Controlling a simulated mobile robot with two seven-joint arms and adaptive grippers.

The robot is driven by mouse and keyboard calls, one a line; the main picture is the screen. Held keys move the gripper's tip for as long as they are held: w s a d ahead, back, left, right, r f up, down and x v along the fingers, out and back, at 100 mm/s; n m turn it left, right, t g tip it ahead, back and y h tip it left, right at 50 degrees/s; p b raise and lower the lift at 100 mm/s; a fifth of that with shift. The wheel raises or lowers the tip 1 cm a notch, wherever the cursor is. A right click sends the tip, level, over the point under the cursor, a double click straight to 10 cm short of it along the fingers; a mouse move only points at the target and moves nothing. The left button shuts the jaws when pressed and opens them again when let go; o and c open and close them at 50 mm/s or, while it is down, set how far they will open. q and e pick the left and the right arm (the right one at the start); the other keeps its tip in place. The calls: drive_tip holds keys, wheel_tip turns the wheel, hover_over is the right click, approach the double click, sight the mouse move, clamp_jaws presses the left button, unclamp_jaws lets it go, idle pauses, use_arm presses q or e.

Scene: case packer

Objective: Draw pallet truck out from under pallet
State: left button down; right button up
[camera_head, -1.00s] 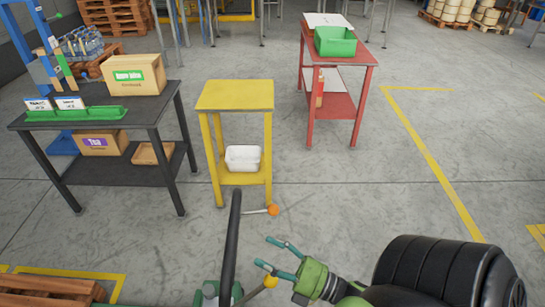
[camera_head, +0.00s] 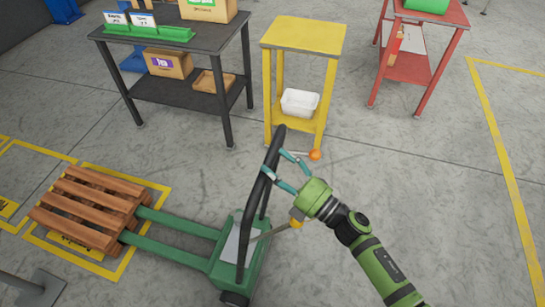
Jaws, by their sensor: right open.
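The green pallet truck (camera_head: 228,262) stands at the bottom centre, with its forks (camera_head: 180,237) running left to the wooden pallet (camera_head: 88,205). The fork ends are hidden at the pallet. The truck's black looped handle (camera_head: 258,193) rises from its body and leans up to the right. My right gripper (camera_head: 274,162) is open, its two teal fingers pointing left at the upper part of the handle. The lower fingertip overlaps the handle in the picture; whether it touches is not clear. My left gripper is out of view.
A yellow table (camera_head: 303,36) with a white bin below, a black table (camera_head: 215,48) with boxes and a red table (camera_head: 446,14) stand behind. Rods with orange knobs (camera_head: 315,154) show near the handle. Yellow lines surround the pallet. Floor at right is clear.

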sight(268, 159)
drive_tip(key=shift+x, duration=1.5)
